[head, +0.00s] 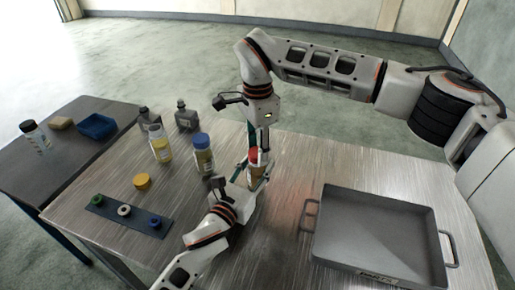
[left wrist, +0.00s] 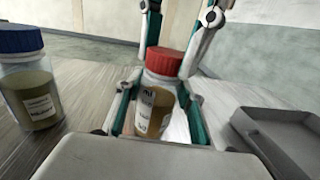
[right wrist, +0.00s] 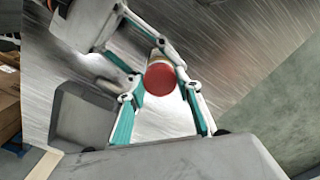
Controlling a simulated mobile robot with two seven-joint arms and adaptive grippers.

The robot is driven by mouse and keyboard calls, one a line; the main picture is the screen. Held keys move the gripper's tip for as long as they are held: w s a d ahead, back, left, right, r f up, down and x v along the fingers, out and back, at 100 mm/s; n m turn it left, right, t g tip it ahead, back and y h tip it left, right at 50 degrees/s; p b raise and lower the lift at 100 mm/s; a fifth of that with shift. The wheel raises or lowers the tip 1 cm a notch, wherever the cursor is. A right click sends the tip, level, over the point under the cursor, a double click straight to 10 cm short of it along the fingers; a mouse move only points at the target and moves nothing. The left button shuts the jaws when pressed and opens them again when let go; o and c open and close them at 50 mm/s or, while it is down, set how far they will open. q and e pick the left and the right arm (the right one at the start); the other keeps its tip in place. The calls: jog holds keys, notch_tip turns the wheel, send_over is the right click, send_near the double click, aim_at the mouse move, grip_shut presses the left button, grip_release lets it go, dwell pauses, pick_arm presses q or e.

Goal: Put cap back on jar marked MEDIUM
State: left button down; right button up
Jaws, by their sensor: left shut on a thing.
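A jar of brown oil with a red cap (head: 253,153) stands between the fingers of my left gripper (head: 252,174), which is shut on it. In the left wrist view the jar (left wrist: 155,108) is upright and its red cap (left wrist: 164,61) sits on top; its label is too small to read. My right gripper (head: 259,141) points down just above the cap. In the right wrist view its fingers (right wrist: 164,98) are apart, with the red cap (right wrist: 160,78) between and beyond them. I cannot tell whether they touch the cap. A yellow cap (head: 142,182) lies on the table.
A yellow-oil jar (head: 161,150) and a blue-capped jar (head: 203,158) stand left of the grippers. Two grey bottles (head: 187,118) are behind. A dark strip with rings (head: 105,207) lies front left. A grey tray (head: 408,203) is at right. A blue bin (head: 97,126) sits on the side table.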

jog(key=m, duration=0.7)
jog(key=shift+m, duration=0.4)
jog(key=m, duration=0.6)
jog(key=shift+m, duration=0.3)
jog(key=m, duration=1.3)
jog(key=shift+f, duration=0.1)
jog(key=o, duration=1.2)
